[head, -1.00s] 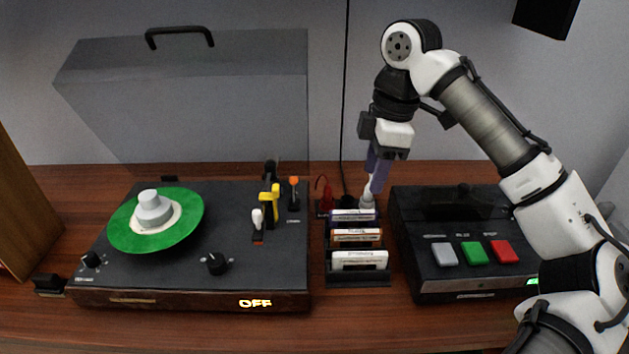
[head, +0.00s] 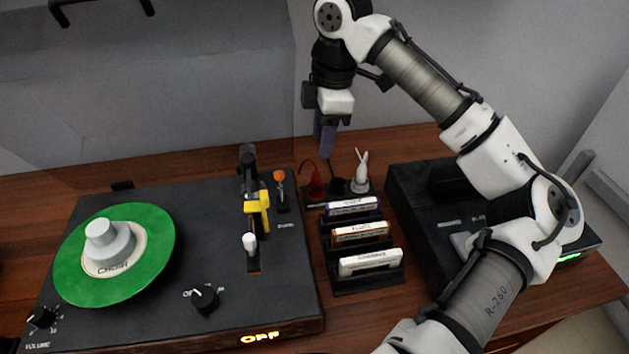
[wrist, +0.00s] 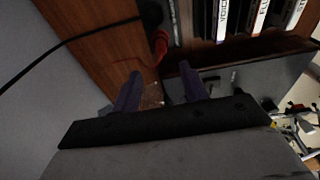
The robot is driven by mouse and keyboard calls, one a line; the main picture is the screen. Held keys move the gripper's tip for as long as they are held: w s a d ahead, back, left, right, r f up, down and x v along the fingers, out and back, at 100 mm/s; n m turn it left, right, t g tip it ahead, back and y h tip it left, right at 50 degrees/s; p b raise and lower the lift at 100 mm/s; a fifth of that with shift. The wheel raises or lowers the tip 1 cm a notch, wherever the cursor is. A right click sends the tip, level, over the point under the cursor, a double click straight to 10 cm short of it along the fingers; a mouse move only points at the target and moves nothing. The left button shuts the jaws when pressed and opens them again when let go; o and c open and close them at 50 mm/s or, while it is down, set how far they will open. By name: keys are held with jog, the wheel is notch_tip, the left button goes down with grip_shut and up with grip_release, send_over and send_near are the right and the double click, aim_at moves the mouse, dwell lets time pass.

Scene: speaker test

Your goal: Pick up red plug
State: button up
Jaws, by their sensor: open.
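The red plug (head: 316,184) stands at the back of the small rack behind the cartridges, with a thin red cord curling from it. It also shows in the wrist view (wrist: 160,42), near the top and beyond the fingertips. My gripper (head: 326,152) has purple fingers and points down just behind and above the red plug. In the wrist view its two fingers (wrist: 160,72) are spread with nothing held between them. The red cord lies near the left fingertip; whether they touch I cannot tell.
Several labelled cartridges (head: 353,207) sit in front. A turntable with a green record (head: 140,255) is at left, a black button box (head: 420,200) at right.

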aim_at(317, 173)
jog(key=f, duration=0.5)
jog(key=a+f, duration=0.1)
jog(key=f, duration=0.2)
jog(key=shift+s+f, duration=0.2)
jog(key=shift+f, duration=0.1)
grip_shut()
